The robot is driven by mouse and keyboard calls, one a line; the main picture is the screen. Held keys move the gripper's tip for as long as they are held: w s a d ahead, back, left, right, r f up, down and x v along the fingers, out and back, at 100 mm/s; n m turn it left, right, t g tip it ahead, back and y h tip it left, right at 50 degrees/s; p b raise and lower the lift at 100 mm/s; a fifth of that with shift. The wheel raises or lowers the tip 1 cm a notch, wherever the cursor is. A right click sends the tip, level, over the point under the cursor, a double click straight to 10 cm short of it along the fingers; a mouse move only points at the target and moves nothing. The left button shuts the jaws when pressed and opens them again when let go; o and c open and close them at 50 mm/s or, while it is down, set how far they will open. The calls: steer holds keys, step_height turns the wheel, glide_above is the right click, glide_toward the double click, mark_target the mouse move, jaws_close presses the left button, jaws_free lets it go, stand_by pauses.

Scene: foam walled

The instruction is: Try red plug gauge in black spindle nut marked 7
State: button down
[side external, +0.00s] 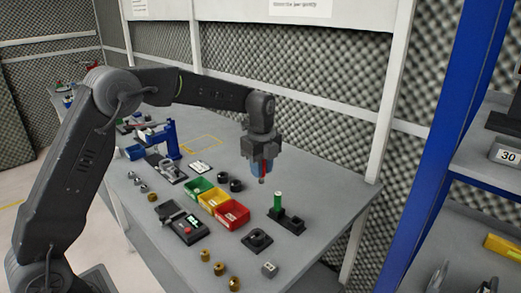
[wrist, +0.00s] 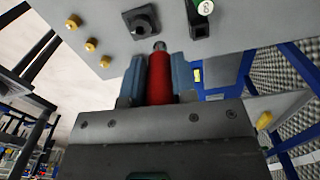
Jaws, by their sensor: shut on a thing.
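My gripper (side external: 264,172) is shut on the red plug gauge (side external: 264,167) and holds it in the air above the table, roughly upright. In the wrist view the red handle (wrist: 160,78) sits between the two blue-grey jaws, with a grey metal tip (wrist: 159,46) beyond them. Two black round nuts, one here (side external: 236,185) and one behind it (side external: 222,178), lie behind the coloured bins, left of my gripper. No mark 7 is legible on either. A black square block with a round top (side external: 258,240) stands nearer the front; it also shows in the wrist view (wrist: 142,20).
A green plug gauge (side external: 278,202) stands in a black holder (side external: 292,221); its end reads 8 in the wrist view (wrist: 205,8). Green, yellow and red bins (side external: 232,215) fill the middle. Several brass nuts (side external: 219,268) lie in front. A digital device (side external: 186,228) lies left.

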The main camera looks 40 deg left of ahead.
steer(key=s+d+f, duration=0.3)
steer(key=s+f, duration=0.2)
steer(key=f, duration=0.1)
steer(key=shift+s+d, duration=0.2)
steer(key=shift+d, duration=0.2)
steer(key=shift+f, duration=2.85)
steer(key=shift+f, duration=0.75)
steer(key=shift+r, duration=0.1)
stand_by(0.3)
steer(key=shift+r, duration=2.55)
